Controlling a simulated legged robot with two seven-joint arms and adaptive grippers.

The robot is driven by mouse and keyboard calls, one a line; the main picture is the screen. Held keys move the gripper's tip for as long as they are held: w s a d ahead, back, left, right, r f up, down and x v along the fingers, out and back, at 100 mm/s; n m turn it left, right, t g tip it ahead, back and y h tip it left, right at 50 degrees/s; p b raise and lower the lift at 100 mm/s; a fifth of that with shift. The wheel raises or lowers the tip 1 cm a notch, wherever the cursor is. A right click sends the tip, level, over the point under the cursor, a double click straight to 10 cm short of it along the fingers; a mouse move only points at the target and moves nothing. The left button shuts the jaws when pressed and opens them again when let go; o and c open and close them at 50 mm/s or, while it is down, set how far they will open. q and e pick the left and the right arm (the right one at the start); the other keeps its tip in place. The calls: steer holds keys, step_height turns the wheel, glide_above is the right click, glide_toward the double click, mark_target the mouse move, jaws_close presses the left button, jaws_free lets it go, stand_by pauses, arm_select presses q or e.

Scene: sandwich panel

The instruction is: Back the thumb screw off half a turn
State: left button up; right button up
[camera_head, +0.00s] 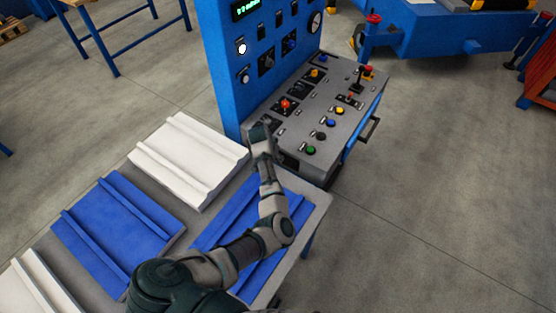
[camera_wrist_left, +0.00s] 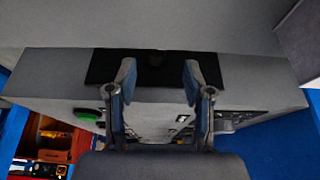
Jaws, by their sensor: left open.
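My left gripper (camera_head: 260,130) is at the near-left edge of the grey control console (camera_head: 325,105), and its fingers are hard to make out there. In the left wrist view the left gripper (camera_wrist_left: 158,78) is open and empty, its two fingertips spread apart. Beyond them is a black plate (camera_wrist_left: 103,66) on a grey surface. A small dark round knob (camera_wrist_left: 155,59) sits on that plate, roughly between the fingertips; it may be the thumb screw, but its shape is too dark to be sure. I cannot tell any contact. My right gripper is not in view.
The console carries a red knob (camera_head: 286,104), a green button (camera_head: 311,150) and several other controls. A blue upright panel (camera_head: 225,60) rises behind it. White (camera_head: 185,150) and blue (camera_head: 115,225) panels lie on a grey table below my arm. Open floor is to the right.

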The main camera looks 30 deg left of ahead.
arm_select(q)
steer(key=b+x, duration=0.1)
steer(key=x, duration=0.3)
steer(key=shift+d+f, duration=0.1)
steer(key=shift+d, duration=0.6)
steer(key=shift+a, duration=0.5)
steer(key=c, duration=0.9)
steer(key=shift+a, duration=0.15)
jaws_close()
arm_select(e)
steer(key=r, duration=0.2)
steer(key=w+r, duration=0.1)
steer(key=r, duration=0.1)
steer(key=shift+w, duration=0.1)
